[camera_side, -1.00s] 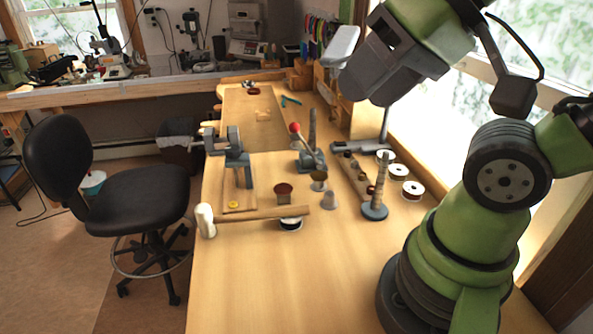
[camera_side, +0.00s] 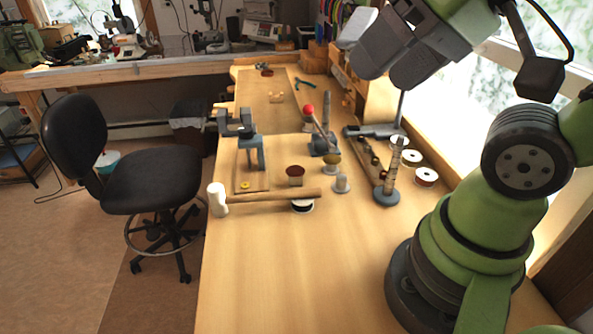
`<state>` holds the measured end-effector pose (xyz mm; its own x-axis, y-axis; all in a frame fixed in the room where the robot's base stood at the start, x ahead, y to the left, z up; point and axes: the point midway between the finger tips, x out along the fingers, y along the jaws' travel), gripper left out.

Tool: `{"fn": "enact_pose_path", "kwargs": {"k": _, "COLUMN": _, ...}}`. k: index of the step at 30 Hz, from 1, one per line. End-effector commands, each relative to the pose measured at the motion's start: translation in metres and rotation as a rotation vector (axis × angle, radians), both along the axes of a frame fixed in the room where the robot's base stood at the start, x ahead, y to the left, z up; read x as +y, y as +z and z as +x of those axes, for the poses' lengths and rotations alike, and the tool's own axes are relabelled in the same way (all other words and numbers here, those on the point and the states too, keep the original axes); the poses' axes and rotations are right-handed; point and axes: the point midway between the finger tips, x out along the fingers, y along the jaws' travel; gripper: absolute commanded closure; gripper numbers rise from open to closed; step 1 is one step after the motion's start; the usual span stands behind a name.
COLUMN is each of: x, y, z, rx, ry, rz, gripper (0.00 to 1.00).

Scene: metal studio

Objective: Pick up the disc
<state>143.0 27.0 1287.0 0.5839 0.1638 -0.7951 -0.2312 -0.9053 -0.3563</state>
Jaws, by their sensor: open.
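A small yellow disc-like piece (camera_side: 245,184) lies on the wooden board of the bench, left of centre, just behind the mallet; it is too small to tell its detail. I cannot tell for sure which of these is the disc. My gripper (camera_side: 378,62) is at the top of the view, high above the bench, to the right of both pieces and apart from them. It is open, and nothing shows between its jaws.
A mallet (camera_side: 270,199) lies across the bench. A ring mandrel on a round base (camera_side: 388,190), a lever press with a red knob (camera_side: 310,112), a vise (camera_side: 240,130) and several white spools (camera_side: 426,176) stand around. The front of the bench (camera_side: 290,275) is clear.

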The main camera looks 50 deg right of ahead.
Motion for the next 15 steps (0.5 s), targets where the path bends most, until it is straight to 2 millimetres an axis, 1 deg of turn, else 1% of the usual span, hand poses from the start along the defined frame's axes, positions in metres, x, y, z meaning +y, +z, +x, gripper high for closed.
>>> {"fn": "enact_pose_path", "kwargs": {"k": 10, "x": -0.001, "y": 0.001, "z": 0.002, "rx": 0.005, "ry": 0.001, "rz": -0.004, "gripper": 0.24}}
{"fn": "enact_pose_path", "kwargs": {"k": 13, "x": -0.003, "y": 0.002, "z": 0.013, "rx": 0.034, "ry": 0.007, "rz": -0.024, "gripper": 0.24}}
{"fn": "enact_pose_path", "kwargs": {"k": 15, "x": -0.008, "y": 0.002, "z": 0.028, "rx": 0.071, "ry": 0.016, "rz": -0.051, "gripper": 0.24}}
